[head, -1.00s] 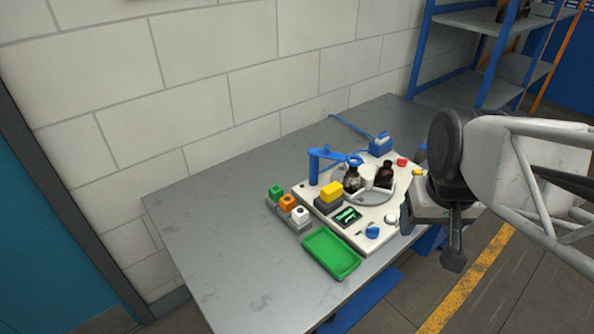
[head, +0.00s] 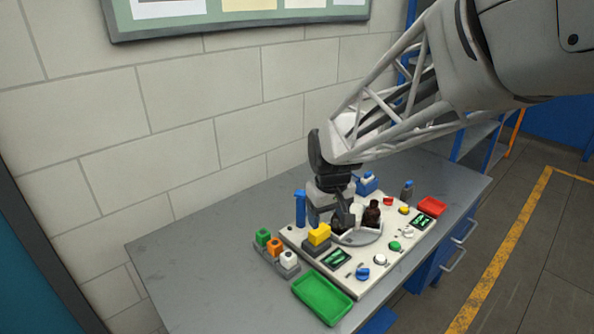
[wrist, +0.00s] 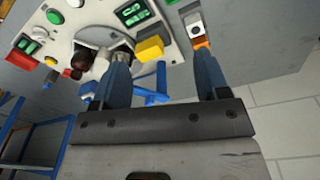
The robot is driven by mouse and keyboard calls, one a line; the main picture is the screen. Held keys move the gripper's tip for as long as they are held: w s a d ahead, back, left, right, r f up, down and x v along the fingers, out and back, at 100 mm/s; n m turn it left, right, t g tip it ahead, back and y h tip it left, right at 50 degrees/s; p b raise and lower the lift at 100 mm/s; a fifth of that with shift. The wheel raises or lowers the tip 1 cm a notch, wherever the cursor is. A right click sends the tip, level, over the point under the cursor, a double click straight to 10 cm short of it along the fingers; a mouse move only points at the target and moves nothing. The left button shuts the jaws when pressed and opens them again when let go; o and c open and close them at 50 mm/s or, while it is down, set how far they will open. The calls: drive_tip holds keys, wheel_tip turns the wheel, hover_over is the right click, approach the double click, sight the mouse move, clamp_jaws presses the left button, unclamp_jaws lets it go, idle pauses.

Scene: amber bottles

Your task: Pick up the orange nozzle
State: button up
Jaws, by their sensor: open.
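The orange nozzle (head: 274,244) is a small orange block in the middle of a grey rack (head: 289,271), between a green nozzle (head: 262,236) and a white nozzle (head: 288,258). In the wrist view the orange nozzle (wrist: 201,43) is partly hidden behind the right finger's tip. My gripper (head: 331,218) is open and empty, above the white station board, to the right of the rack in the head view. In the wrist view its two blue-grey fingers are spread apart (wrist: 161,58), with the yellow block between and beyond them.
The board (head: 335,277) carries a yellow block (head: 319,233), a blue post (head: 300,207), a round turntable with dark bottles (head: 372,214) and several buttons. A green tray (head: 322,298) lies in front and a red tray (head: 431,206) at right. The table's left side is clear.

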sight(275, 243)
drive_tip(key=w+a+f+n, duration=0.1)
drive_tip(key=w+a+f, duration=0.2)
drive_tip(key=a+f, duration=0.1)
drive_tip(key=w+a+f+n, duration=0.1)
drive_tip(key=w+a+f, duration=0.2)
drive_tip(key=a+f, duration=0.1)
drive_tip(key=w+a+f+n+g, duration=0.1)
drive_tip(key=w+a+f, duration=0.2)
drive_tip(key=a+f, duration=0.2)
drive_tip(key=shift+w+a, duration=0.3)
drive_tip(key=shift+a, duration=0.45)
drive_tip(key=shift+f, duration=0.1)
drive_tip(key=shift+f, duration=1.25)
drive_tip(key=shift+d+f, duration=0.1)
drive_tip(key=shift+f, duration=2.55)
drive_tip(key=c, duration=1)
drive_tip(key=shift+r, duration=0.1)
